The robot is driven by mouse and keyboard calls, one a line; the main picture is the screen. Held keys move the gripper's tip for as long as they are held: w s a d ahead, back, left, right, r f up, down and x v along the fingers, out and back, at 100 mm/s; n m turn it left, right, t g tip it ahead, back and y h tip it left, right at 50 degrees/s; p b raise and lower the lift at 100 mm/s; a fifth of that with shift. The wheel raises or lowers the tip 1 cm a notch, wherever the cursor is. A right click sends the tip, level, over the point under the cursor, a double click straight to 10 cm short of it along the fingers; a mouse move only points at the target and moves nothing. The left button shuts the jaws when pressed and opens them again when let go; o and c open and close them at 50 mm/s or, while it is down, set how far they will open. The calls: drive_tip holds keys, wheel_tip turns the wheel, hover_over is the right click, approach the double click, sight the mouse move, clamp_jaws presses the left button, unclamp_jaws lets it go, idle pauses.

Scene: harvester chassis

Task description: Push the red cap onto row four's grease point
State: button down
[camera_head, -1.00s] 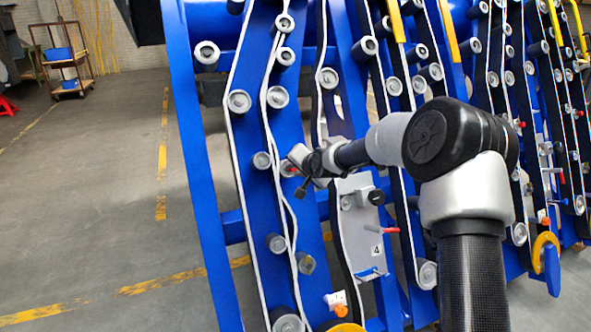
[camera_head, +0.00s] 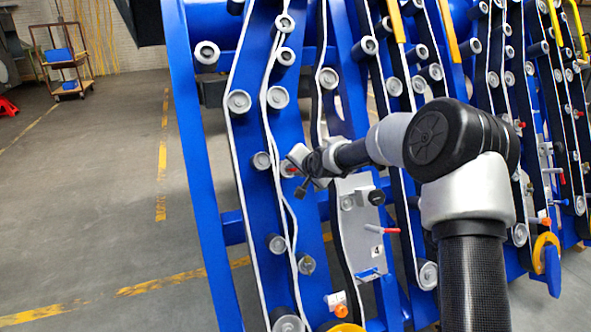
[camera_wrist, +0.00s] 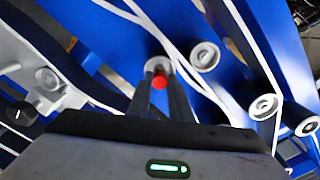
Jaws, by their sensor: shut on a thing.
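My gripper (camera_head: 296,165) is in the middle of the head view, to the upper left of the grey row panel marked 4 (camera_head: 359,232). It is shut on the small red cap (camera_wrist: 160,82), which shows between the two fingertips (camera_wrist: 161,84) in the wrist view. A speck of the red cap (camera_head: 292,169) also shows in the head view. A pale round roller end lies behind the cap in the wrist view; I cannot tell whether they touch. A grey round fitting (camera_head: 348,202) sits high on panel 4. I cannot tell for certain which part is the grease point.
A black knob (camera_head: 376,197) and a red lever (camera_head: 384,230) stick out from panel 4. Rollers and white-edged belts (camera_head: 272,130) run along the blue frame (camera_head: 196,170) around my gripper. Open floor (camera_head: 90,200) lies to the left.

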drive_tip(key=shift+x, duration=1.15)
drive_tip(key=c, duration=1.5)
unclamp_jaws()
drive_tip(key=shift+c, duration=0.2)
drive_tip(key=p+v, duration=0.3)
drive_tip(key=v, duration=1.4)
drive_tip(key=shift+s, duration=0.25)
drive_tip(key=shift+r, duration=0.1)
